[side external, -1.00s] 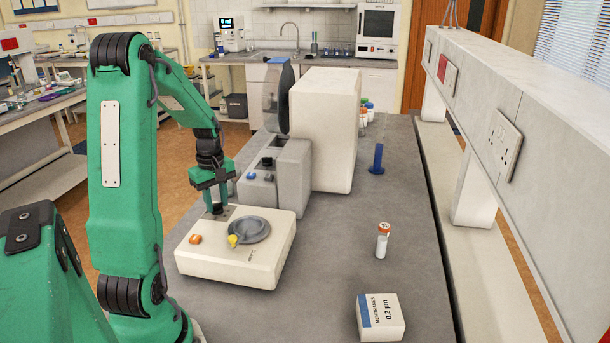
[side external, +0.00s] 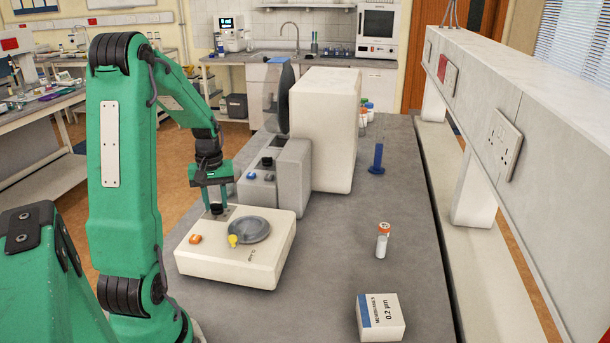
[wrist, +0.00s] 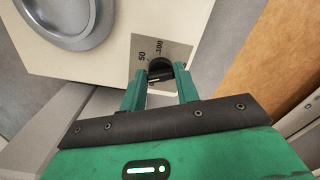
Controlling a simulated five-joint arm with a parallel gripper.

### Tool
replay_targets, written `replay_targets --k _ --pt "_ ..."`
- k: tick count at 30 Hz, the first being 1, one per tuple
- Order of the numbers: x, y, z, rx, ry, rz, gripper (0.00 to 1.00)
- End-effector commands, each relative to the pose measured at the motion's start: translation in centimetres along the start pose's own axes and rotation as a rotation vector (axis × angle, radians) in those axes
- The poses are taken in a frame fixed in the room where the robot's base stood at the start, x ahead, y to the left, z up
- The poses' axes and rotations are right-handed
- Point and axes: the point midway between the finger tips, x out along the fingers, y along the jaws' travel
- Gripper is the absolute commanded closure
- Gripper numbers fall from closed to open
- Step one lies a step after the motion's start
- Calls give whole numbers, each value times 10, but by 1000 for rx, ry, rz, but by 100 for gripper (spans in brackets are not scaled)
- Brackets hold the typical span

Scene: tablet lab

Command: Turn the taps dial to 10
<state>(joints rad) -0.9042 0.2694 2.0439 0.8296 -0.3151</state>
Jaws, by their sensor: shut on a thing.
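The taps dial (wrist: 159,68) is a small black knob on a grey scale plate (wrist: 176,50) of the cream instrument (side external: 235,264). The figures 50 and 100 show on the plate in the wrist view; the rest of the scale is hidden by the knob and fingers. My gripper (wrist: 160,82) is shut on the dial, with one green finger on each side of it. In the side view my gripper (side external: 216,208) points down at the far left of the instrument's top. The dial's exact setting cannot be read.
A grey device (side external: 280,172) and a large white block (side external: 325,130) stand close behind. The bench is clear to the right, around a small vial (side external: 382,241) and a membrane box (side external: 381,317).

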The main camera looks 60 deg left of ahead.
Motion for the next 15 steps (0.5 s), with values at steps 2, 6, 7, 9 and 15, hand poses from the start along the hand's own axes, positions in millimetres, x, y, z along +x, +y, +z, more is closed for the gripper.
replay_targets --k 2,6,7,9,15 --pt "-3 0 -2 -2 5 2 92" --pt "-3 0 -2 -3 6 2 92" --pt "-3 0 -2 -3 6 2 65" --pt "-3 0 -1 -3 5 2 52" --pt "-1 0 -1 -3 3 1 47"
